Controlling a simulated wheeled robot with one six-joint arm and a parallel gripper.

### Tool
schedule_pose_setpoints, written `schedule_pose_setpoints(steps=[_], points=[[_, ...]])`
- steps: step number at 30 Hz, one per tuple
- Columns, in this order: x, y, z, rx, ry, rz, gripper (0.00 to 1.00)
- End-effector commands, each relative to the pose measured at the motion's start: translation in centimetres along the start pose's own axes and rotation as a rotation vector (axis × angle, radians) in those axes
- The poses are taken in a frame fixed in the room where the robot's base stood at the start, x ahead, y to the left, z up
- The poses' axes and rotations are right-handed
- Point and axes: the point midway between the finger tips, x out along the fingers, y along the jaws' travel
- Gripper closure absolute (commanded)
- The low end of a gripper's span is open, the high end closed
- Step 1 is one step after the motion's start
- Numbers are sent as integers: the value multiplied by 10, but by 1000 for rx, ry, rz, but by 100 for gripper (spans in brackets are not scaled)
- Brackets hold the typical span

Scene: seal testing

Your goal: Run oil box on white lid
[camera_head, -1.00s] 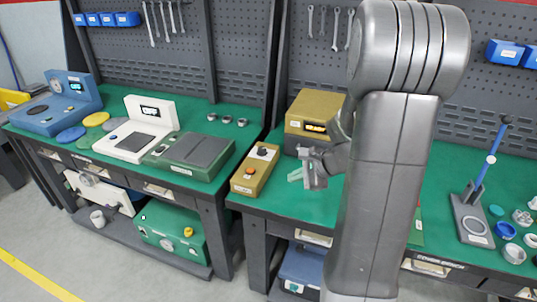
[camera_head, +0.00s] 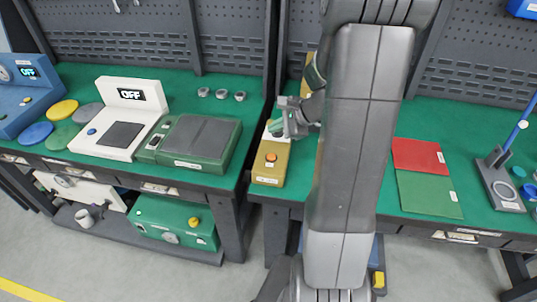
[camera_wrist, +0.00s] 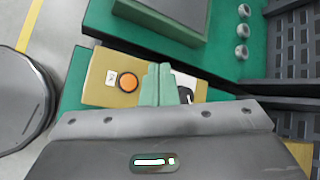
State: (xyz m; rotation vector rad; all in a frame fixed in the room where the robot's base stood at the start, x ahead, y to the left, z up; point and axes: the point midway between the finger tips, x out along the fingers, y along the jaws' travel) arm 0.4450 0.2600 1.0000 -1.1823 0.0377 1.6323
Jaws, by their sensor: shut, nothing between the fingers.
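A gold control box (camera_head: 267,175) stands at the left front of the right bench. It has an orange button (camera_head: 271,157) and, farther back, a white plate with a black switch or knob. In the wrist view the box (camera_wrist: 98,92), orange button (camera_wrist: 128,82) and black knob (camera_wrist: 186,95) show. My gripper (camera_head: 276,128) is shut and empty, its pale green fingers (camera_wrist: 157,84) over the box between button and knob. Contact cannot be told. A gold machine, probably the oil box (camera_head: 307,70), is almost wholly hidden behind my arm. I cannot make out a white lid.
The left bench holds a green scale-like unit (camera_head: 192,143), a white unit reading OFF (camera_head: 110,143), coloured discs and small metal parts. Red (camera_head: 419,156) and green (camera_head: 428,194) pads lie right of my arm. A grey stand with a blue lever (camera_head: 500,188) is farther right.

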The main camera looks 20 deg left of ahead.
Motion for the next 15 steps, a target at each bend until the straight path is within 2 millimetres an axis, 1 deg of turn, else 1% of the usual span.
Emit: schedule_pose_setpoints(steps=[8, 15], points=[[2, 2, -1, 0, 0, 0, 100], [16, 12, -11, 1, -1, 1, 100]])
